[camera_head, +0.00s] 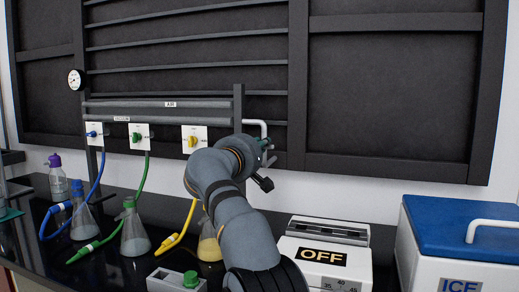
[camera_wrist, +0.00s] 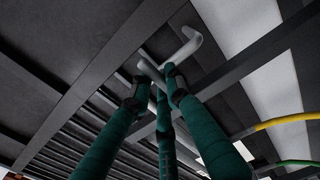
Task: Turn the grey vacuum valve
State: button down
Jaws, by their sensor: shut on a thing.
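The grey vacuum valve shows in the wrist view as a light grey bent piece (camera_wrist: 186,44) with a small grey handle (camera_wrist: 150,70) at its lower end. My gripper (camera_wrist: 156,86), with dark green fingers, is shut on that handle at the fingertips. In the head view my gripper (camera_head: 268,152) is mostly hidden behind my arm, at the right end of the pipe rails. A pale bent pipe (camera_head: 258,124) shows just above it; the handle itself is hidden there.
Blue (camera_head: 94,134), green (camera_head: 138,137) and yellow (camera_head: 193,141) valves sit on white plates to the left. Flasks (camera_head: 135,238) with hoses stand below on the black bench. A balance-like device reading OFF (camera_head: 322,256) and a blue-lidded ice box (camera_head: 462,235) are at right.

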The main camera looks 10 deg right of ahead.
dwell(0.4)
jog(key=c, duration=1.7)
grip_release()
jog(key=shift+o, duration=0.2)
jog(key=v, duration=1.2)
jog(key=shift+d, duration=0.15)
jog(key=x, duration=1.2)
